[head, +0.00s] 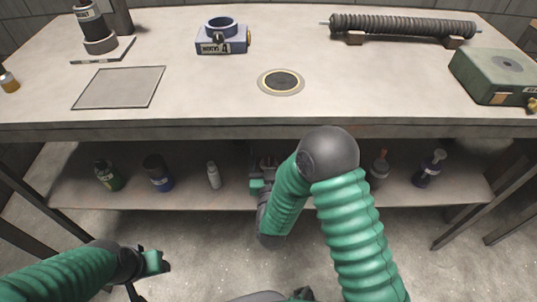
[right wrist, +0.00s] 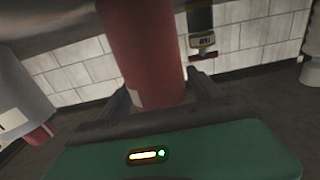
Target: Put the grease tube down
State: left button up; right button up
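The grease tube (right wrist: 145,50) seems to be the red cylinder in the right wrist view. It stands between the dark fingers of my right gripper (right wrist: 160,92), which look closed on it; its far end runs out of the picture. In the head view my right gripper (head: 263,174) is at the lower shelf (head: 130,190), right of a white bottle (head: 213,175). The tube is hidden there, and I cannot tell whether it touches the shelf. My left gripper (head: 148,268) hangs low at the left, apart from the shelf; its finger gap is unclear.
On the shelf stand a green bottle (head: 108,176), a dark blue bottle (head: 158,173), a red-tipped container (head: 379,168) and a dark bottle (head: 429,168). The bench top (head: 200,105) overhangs the shelf and carries a blue device (head: 222,40) and a green case (head: 497,75).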

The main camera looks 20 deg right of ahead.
jog(key=shift+s+a+r, duration=0.1)
jog(key=shift+s, duration=0.1)
jog(key=p+v, duration=0.4)
jog(key=v, duration=0.7)
jog(key=shift+a, duration=0.1)
jog(key=shift+s, duration=0.3)
